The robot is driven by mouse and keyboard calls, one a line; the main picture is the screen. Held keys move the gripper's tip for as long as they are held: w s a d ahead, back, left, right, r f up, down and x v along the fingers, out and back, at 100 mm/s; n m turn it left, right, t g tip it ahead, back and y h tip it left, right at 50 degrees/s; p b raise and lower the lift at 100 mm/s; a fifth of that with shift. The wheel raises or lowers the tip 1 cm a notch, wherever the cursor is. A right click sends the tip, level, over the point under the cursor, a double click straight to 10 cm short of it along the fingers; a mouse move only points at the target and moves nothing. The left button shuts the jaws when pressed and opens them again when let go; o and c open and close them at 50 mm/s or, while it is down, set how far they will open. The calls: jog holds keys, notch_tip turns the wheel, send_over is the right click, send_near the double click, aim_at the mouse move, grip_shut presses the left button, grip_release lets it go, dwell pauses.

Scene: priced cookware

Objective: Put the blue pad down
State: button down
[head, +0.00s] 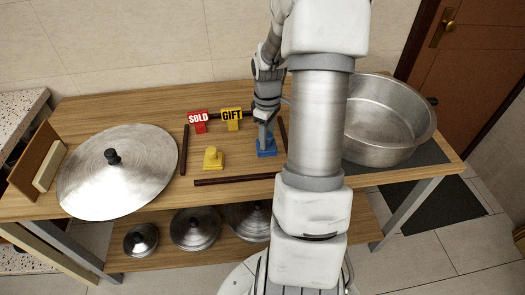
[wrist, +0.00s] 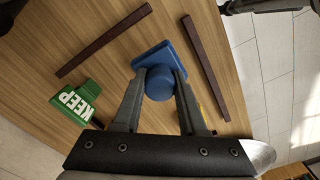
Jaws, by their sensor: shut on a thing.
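The blue pad (head: 267,153) is a flat blue square with a round knob. It is low over the wooden table inside an area bounded by dark strips, toward the right side. I cannot tell whether it touches the table. My gripper (head: 266,138) points down and is shut on its knob. In the wrist view the blue pad (wrist: 150,53) shows beyond the fingers, with the knob between the fingertips of my gripper (wrist: 160,84).
A yellow pad (head: 213,159) stands left of the blue one. Dark strips (head: 235,179) lie around them. Red SOLD (head: 198,119) and yellow GIFT (head: 232,115) signs stand behind; a green KEEP sign (wrist: 75,103) shows too. A large lid (head: 120,178) is left, a big pot (head: 388,115) right.

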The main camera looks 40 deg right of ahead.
jog(key=shift+w+a+f, duration=0.25)
jog(key=shift+a+f, duration=0.2)
jog(key=shift+a, duration=0.15)
jog(key=shift+f+b, duration=0.4)
jog(key=shift+f, duration=1.55)
jog(key=shift+f, duration=0.15)
jog(key=shift+c, duration=2.3)
grip_release()
notch_tip(320, 180, up, 12)
jog(key=shift+r+p, duration=0.2)
jog(key=shift+p, duration=0.8)
